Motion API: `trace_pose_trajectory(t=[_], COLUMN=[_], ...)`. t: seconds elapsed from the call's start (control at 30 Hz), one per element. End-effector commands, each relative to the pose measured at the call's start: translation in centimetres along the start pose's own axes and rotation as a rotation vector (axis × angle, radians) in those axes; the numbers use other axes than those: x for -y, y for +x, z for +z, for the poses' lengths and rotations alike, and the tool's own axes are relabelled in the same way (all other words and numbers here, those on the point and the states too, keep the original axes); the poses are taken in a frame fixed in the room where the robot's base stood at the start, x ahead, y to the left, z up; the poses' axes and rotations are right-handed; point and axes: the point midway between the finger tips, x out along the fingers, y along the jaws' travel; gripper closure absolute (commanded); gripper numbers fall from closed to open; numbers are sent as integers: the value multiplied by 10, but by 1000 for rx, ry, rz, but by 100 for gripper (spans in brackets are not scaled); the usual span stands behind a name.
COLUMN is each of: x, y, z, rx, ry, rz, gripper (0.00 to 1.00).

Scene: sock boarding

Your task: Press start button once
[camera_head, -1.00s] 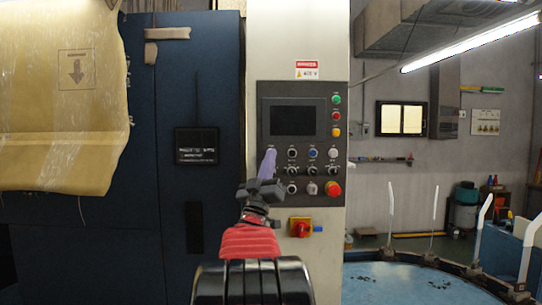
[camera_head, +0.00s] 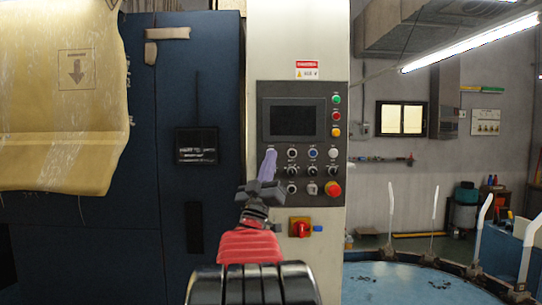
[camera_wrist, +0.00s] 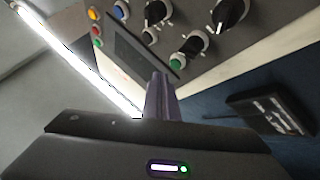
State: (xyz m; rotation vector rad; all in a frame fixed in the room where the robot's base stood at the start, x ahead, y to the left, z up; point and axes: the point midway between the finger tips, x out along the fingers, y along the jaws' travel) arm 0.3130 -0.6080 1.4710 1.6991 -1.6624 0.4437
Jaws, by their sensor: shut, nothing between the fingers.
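The control panel (camera_head: 264,190) is on a pale column. A green button (camera_head: 336,99) tops a stack of coloured buttons at its upper right. A green button (camera_wrist: 177,62) is also in the wrist view, just beyond and right of my fingertips. Button labels are too small to read, so I cannot tell which one is start. My gripper (camera_head: 268,153) is shut and empty, its purple fingers pointing up at the panel's left edge, beside the first row of controls. The fingers also show in the wrist view (camera_wrist: 158,80). I cannot tell whether the tips touch anything.
A red emergency knob (camera_head: 333,189) is at the panel's lower right. A red and yellow switch (camera_head: 300,228) sits below the panel. A dark screen (camera_head: 293,118) fills the panel's upper part. A dark blue cabinet (camera_head: 170,100) stands to the left.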

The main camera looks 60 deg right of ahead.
Motion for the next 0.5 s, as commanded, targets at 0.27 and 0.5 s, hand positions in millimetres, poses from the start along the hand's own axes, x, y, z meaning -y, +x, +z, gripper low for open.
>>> trace_pose_trajectory(t=[0.27,0.5], x=[-11,-19], y=[-14,-25], z=[-11,-19], rx=[0,0], ry=[1,0], rz=[0,0], gripper=[100,100])
